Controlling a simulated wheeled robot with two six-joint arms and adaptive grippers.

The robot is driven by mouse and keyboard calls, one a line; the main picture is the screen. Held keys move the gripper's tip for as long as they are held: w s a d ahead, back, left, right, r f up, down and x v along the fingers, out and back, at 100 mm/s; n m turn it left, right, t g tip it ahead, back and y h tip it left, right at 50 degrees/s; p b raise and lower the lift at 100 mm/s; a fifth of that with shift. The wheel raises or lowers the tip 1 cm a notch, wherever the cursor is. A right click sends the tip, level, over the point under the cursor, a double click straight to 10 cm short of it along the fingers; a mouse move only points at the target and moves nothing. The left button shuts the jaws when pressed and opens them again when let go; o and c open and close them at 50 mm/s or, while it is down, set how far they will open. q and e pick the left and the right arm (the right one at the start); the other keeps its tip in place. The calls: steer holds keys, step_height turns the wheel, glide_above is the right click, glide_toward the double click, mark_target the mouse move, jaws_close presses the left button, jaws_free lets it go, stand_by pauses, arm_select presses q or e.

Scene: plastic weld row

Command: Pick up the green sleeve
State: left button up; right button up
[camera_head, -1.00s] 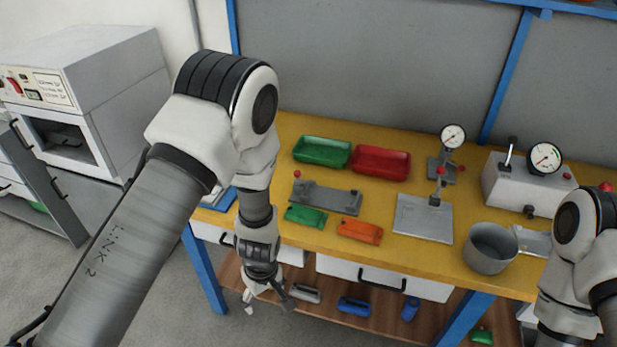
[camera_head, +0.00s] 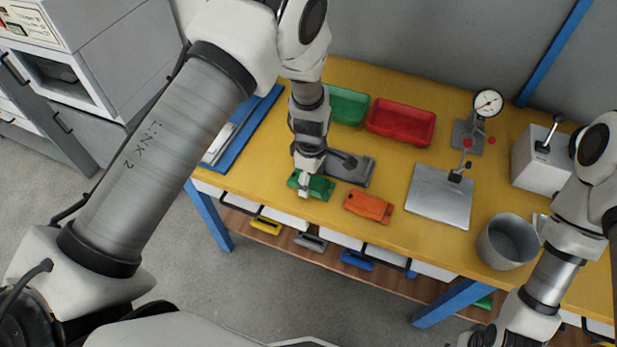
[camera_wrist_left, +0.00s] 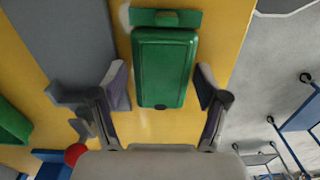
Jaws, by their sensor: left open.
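The green sleeve (camera_head: 321,187) lies on the yellow bench top near its front edge, left of an orange part (camera_head: 368,207). My left gripper (camera_head: 304,186) is above it and partly covers it in the head view. In the left wrist view the green sleeve (camera_wrist_left: 165,68) is a long rounded block with a wider tab at its far end. The open left fingers (camera_wrist_left: 162,88) stand on either side of its near part, with gaps visible on both sides. Nothing is held. My right arm runs off the lower edge, and its fingers do not show.
A grey fixture (camera_head: 350,168) lies close behind the sleeve. Green (camera_head: 347,105) and red (camera_head: 400,122) trays are farther back. A metal plate (camera_head: 440,196), a dial gauge (camera_head: 487,104) and a grey pot (camera_head: 506,243) stand right. A blue-edged tray (camera_head: 240,130) is left.

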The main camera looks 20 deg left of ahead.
arm_select(q)
steer(key=shift+s+r, duration=0.15)
steer(key=c, duration=0.9)
